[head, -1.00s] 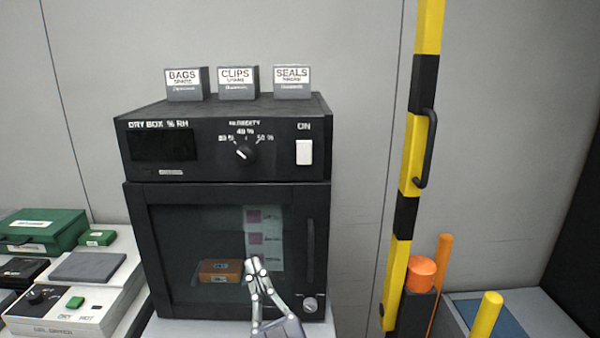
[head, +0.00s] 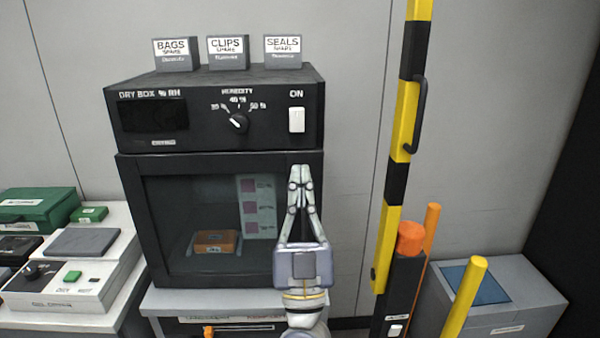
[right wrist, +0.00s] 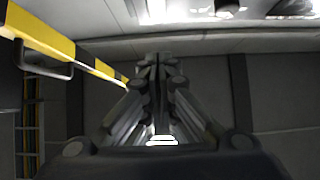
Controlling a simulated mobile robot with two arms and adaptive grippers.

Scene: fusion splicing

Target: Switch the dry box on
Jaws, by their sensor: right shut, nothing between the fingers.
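The dry box (head: 215,165) is a black cabinet with a dark, blank display (head: 152,115), a humidity dial (head: 238,122) and a white rocker switch (head: 296,120) under the word ON. My right gripper (head: 299,170) is shut and empty. In the head view it points up in front of the glass door, its tips a little below the switch. In the right wrist view the shut fingers (right wrist: 158,62) point away from the camera; the switch cannot be made out there. My left gripper is not in view.
Boxes marked BAGS (head: 175,55), CLIPS (head: 228,52) and SEALS (head: 283,52) stand on top. A yellow and black post (head: 397,140) with a handle rises at the right. An orange box (head: 216,241) lies behind the door. A gel dryer (head: 62,285) stands at the left.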

